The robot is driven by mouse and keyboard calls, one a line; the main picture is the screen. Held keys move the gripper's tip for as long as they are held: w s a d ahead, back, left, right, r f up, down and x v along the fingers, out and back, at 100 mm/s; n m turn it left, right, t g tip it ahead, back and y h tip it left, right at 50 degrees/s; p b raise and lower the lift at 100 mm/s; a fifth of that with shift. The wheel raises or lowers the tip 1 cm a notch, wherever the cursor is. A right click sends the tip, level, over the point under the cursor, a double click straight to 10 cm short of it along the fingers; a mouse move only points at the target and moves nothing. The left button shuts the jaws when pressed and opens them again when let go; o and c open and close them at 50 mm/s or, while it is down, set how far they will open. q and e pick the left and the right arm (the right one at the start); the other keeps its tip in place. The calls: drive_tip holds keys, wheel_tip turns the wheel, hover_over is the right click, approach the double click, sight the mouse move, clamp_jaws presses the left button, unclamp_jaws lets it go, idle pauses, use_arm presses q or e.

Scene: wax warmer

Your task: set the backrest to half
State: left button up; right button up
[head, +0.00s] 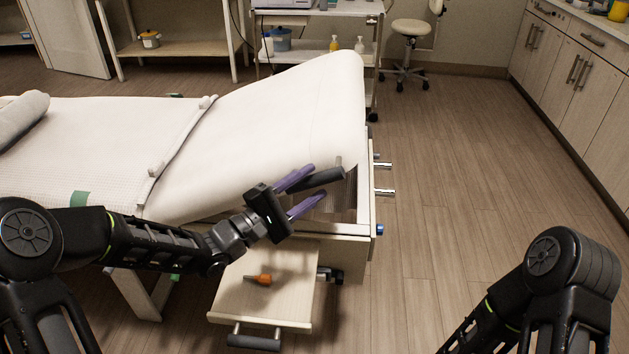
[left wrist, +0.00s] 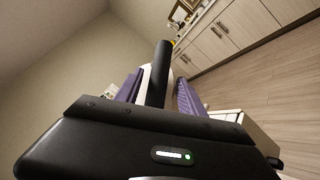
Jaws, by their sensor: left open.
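The backrest (head: 285,115) of the white-covered treatment bed is tilted up, its raised end on the right. A dark bar-shaped handle (head: 318,181) sticks out at its lower near edge. My left gripper (head: 310,187), with purple fingers, is open around or beside this handle. In the left wrist view the dark handle (left wrist: 159,75) shows between the two fingers of my left gripper (left wrist: 162,92), with gaps at its sides; contact cannot be told. My right arm enters at the lower right of the head view, but its gripper is out of view.
Below the bed end is a pull-out wooden shelf (head: 240,308) with an orange-tipped object (head: 259,279) on it. Metal pegs stick out of the bed's right end. A trolley (head: 313,55) stands behind. The floor (head: 450,170) to the right is clear up to the cabinets (head: 575,75).

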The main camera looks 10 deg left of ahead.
use_arm(q)
drive_tip(key=v, duration=0.6)
use_arm(e)
drive_tip(key=shift+r, duration=0.15)
idle(0.4)
